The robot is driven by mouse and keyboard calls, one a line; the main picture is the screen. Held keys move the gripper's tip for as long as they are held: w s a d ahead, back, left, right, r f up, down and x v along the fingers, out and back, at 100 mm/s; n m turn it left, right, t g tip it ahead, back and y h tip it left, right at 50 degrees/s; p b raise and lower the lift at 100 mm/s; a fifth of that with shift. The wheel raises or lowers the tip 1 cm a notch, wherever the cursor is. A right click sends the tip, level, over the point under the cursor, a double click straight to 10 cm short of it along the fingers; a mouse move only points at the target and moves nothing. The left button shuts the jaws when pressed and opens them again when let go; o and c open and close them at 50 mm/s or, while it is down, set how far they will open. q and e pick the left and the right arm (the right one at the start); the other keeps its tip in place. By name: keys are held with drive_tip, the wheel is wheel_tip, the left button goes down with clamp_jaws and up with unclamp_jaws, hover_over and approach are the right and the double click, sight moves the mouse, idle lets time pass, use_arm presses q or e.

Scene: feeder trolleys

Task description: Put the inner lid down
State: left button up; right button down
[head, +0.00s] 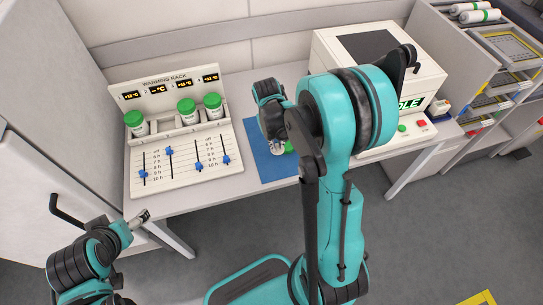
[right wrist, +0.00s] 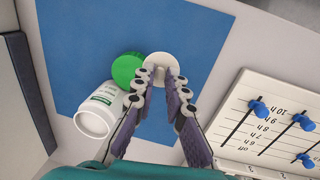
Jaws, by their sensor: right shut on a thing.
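The inner lid (right wrist: 160,58) is a small white disc in the right wrist view. My right gripper (right wrist: 160,77) is shut on it by its edge, over the blue mat (right wrist: 75,40); I cannot tell whether the lid touches the mat. A green screw cap (right wrist: 127,68) lies on the mat just left of the inner lid. A white bottle (right wrist: 95,118) with a green label is beside the cap, seemingly upright. In the head view, my right arm hides most of this. My left gripper (head: 143,216) is at the lower left, clear of the table; its opening is too small to judge.
The warming rack (head: 180,170) with several green-capped bottles and blue sliders stands left of the mat. A white machine (head: 430,75) with a dark top panel stands right. Shelving (head: 450,50) is at the far right. The mat's far left part is bare.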

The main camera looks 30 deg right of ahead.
sight(272, 160)
drive_tip(key=shift+w+a+f+b, duration=0.15)
drive_tip(key=shift+a+f+b, duration=0.15)
drive_tip(key=shift+a+f, duration=0.7)
drive_tip(key=shift+a+f+b, duration=0.1)
drive_tip(key=shift+f+b, duration=0.8)
drive_tip(key=shift+f, duration=0.75)
drive_tip(key=shift+f, duration=0.25)
drive_tip(key=c, duration=1.6)
unclamp_jaws()
drive_tip(key=shift+r, duration=0.1)
drive_tip(key=shift+o, duration=0.2)
